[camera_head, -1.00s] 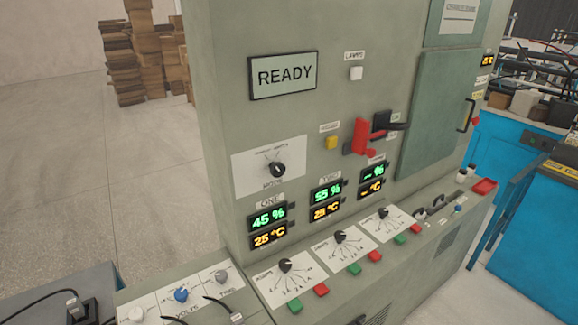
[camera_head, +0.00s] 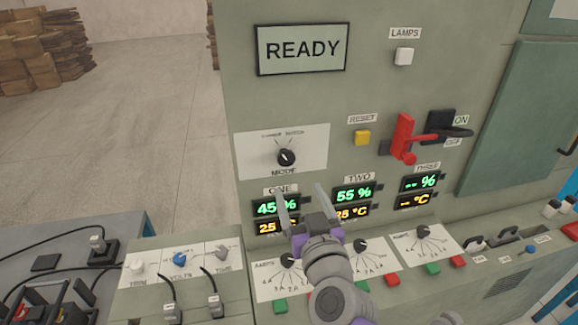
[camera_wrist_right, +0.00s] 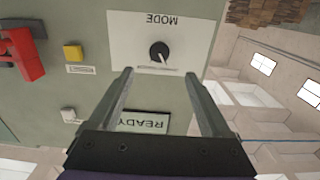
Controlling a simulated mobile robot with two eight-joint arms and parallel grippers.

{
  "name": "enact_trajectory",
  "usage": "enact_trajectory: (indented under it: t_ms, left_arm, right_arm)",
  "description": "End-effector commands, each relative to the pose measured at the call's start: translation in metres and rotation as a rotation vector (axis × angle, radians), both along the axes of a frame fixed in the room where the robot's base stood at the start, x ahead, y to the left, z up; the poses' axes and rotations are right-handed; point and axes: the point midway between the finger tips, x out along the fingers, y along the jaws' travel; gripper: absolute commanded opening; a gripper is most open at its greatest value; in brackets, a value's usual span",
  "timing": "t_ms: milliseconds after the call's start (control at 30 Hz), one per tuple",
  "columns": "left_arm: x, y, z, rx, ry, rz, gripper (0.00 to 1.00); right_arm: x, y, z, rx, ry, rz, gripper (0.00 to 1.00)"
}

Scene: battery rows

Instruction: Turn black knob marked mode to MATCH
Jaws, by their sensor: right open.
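The black mode knob (camera_head: 286,158) sits on a white plate (camera_head: 310,142) on the cabinet front, with MODE printed below it and small labels above. Its white pointer line tilts up and to the left in the head view. My right gripper (camera_head: 302,196) is open and empty, below the knob and apart from it, in front of displays ONE and TWO. In the right wrist view the knob (camera_wrist_right: 159,52) appears upside down, beyond and between the two open fingers (camera_wrist_right: 160,100). My left gripper is not in view.
The READY screen (camera_head: 302,50) is above the knob. A yellow RESET button (camera_head: 362,138) and a red lever (camera_head: 403,138) are to its right. Below, a sloping ledge carries AMPS knobs (camera_head: 361,245) with green and red buttons. The panel right around the knob is clear.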

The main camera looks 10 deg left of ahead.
Motion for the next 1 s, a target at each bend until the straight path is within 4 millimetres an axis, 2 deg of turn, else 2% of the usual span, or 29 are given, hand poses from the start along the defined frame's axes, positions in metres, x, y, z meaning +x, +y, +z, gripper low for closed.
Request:
enact_trajectory:
  t_ms: [167, 600, 800, 1000]
  left_arm:
    - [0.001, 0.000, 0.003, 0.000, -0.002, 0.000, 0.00]
    - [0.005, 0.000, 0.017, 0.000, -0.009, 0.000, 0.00]
    - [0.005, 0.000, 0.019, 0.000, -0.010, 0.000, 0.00]
    - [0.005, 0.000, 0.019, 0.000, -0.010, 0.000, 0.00]
  right_arm:
    - [0.018, 0.007, 0.003, 0.001, -0.005, -0.005, 0.82]
    - [0.084, 0.034, 0.003, 0.001, -0.005, -0.005, 0.82]
    - [0.097, 0.040, 0.002, 0.000, -0.004, -0.004, 0.82]
    - [0.098, 0.041, 0.001, 0.000, -0.003, -0.004, 0.82]
